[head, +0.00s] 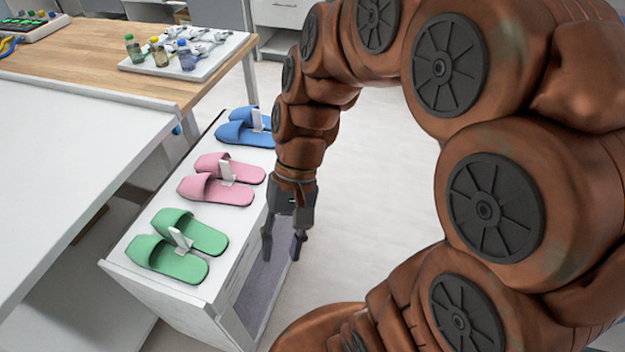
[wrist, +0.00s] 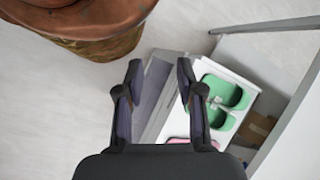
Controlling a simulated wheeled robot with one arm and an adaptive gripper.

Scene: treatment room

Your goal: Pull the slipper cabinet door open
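The white slipper cabinet (head: 125,262) stands low beside the table, with green slippers (head: 178,246), pink slippers (head: 222,180) and blue slippers (head: 246,128) on its top. On its right side, a grey-lined opening (head: 262,290) shows beside the body, so the door looks at least partly open. My gripper (head: 283,246) points down over this opening, near the cabinet's right edge. Its two fingers are apart with nothing held between them. In the wrist view, my gripper (wrist: 160,76) is also open, with the grey opening (wrist: 157,100) below and between the fingers. I cannot tell whether a finger touches the door.
A table with a wooden top (head: 110,55) stands at the upper left, bearing a white tray (head: 215,62) with small bottles. A white table surface (head: 60,150) lies close left of the cabinet. The pale floor (head: 375,215) right of the cabinet is clear except for my arm.

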